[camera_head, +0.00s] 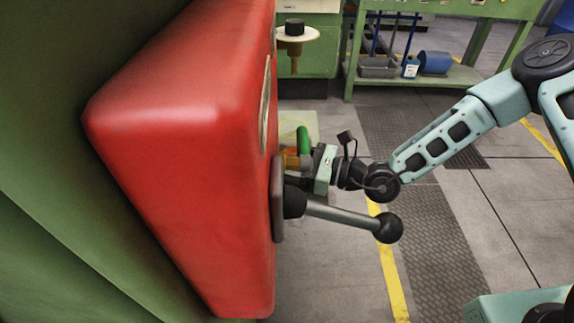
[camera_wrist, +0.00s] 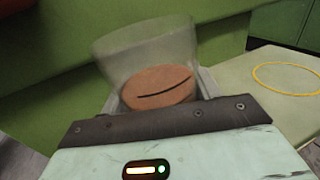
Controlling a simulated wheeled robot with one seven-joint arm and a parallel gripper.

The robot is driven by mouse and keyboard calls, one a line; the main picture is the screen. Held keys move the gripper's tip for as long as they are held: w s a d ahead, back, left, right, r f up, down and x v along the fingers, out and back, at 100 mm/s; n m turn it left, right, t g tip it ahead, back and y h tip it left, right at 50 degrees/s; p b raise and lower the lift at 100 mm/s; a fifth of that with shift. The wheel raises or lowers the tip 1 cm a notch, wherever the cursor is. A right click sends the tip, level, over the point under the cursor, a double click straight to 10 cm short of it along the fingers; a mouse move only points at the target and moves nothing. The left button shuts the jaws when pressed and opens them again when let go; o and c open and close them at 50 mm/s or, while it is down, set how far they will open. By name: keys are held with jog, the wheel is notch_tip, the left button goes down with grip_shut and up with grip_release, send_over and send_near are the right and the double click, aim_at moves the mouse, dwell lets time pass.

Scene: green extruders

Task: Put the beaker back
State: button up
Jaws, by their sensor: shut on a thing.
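The beaker (camera_wrist: 148,48) is a clear, see-through vessel in the wrist view, with a brown-orange round surface (camera_wrist: 158,88) marked by a dark line in its lower part. My gripper (camera_wrist: 160,94) is shut on it, with a finger on each side. In the head view my gripper (camera_head: 306,168) is just right of the red housing. An orange patch (camera_head: 291,158) shows at its fingers, mostly hidden; I cannot tell whether it is the beaker's contents. A yellow ring (camera_wrist: 286,78) is marked on a pale green surface (camera_wrist: 250,98) right of the beaker.
The large red housing (camera_head: 190,150) fills the left of the head view. A grey lever with a black ball (camera_head: 387,228) sticks out below my gripper. A green workbench (camera_head: 440,78) with containers stands at the back.

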jog(key=shift+f, duration=0.4)
jog(key=shift+f, duration=0.15)
jog(key=o, duration=1.2)
jog(key=shift+d, duration=0.2)
jog(key=p+v, duration=0.1)
jog(key=v, duration=1)
jog(key=shift+s+d+p, duration=0.2)
jog(key=shift+d+p, duration=0.1)
jog(key=shift+d, duration=0.05)
